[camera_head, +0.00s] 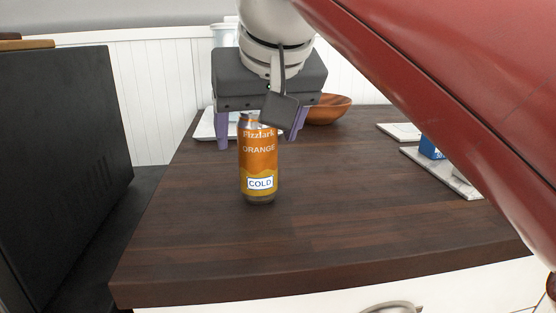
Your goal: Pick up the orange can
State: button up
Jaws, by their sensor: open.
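The orange can (259,161) stands upright on the dark wooden counter (330,220). It carries the words "ORANGE" and "COLD". My gripper (258,138) is above and behind the can's top, pointing down, with its two purple fingers apart on the left and right of the can's upper part. The gripper is open. A dark block on the gripper covers part of the can's top right edge. I cannot tell how deep the fingers are relative to the can.
A wooden bowl (328,109) and a white tray (205,128) sit behind the gripper. At the right are light boards (440,172) with a blue item (430,148), partly hidden by my red arm. A black cabinet (65,150) stands at the left. The counter front is clear.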

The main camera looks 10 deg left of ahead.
jog(key=shift+w+a+f, duration=0.15)
jog(key=shift+w+f, duration=0.2)
jog(key=shift+f, duration=0.25)
jog(key=c, duration=1.1)
jog(key=shift+c, duration=0.6)
jog(key=shift+r, duration=0.15)
